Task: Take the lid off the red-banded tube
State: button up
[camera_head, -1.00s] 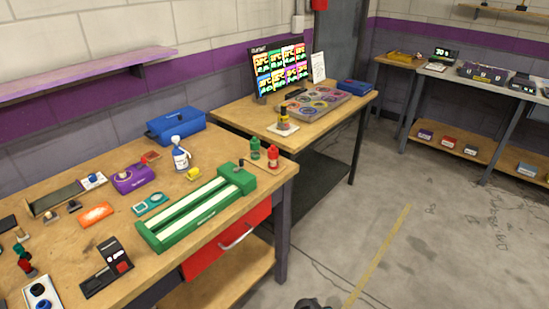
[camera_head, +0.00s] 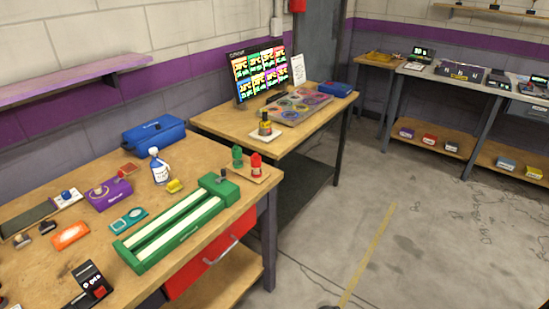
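No tube with a clear red band can be made out at this size. A small upright holder piece with a dark top and a yellowish band (camera_head: 265,126) stands on a white pad on the second table. A red bottle (camera_head: 255,164) and a green bottle (camera_head: 237,157) stand side by side on a small wooden base at the near bench's right end. I cannot tell whether either has a removable lid. My gripper is not recognisable in view; only a sliver of something dark shows at the bottom edge.
The near bench (camera_head: 88,171) holds a long green two-lane track (camera_head: 176,226), a blue case (camera_head: 154,133), a white-and-blue spray bottle (camera_head: 159,167) and a purple box (camera_head: 109,194). A lit screen (camera_head: 258,73) stands on the second table. Bare floor (camera_head: 410,230) lies to the right.

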aim_at(255, 159)
jog(key=u, duration=1.15)
jog(key=k, duration=0.1)
jog(key=z, duration=2.35)
jog(key=i, duration=0.8)
jog(key=z, duration=1.65)
jog(key=k, duration=0.15)
jog(key=u, duration=3.9)
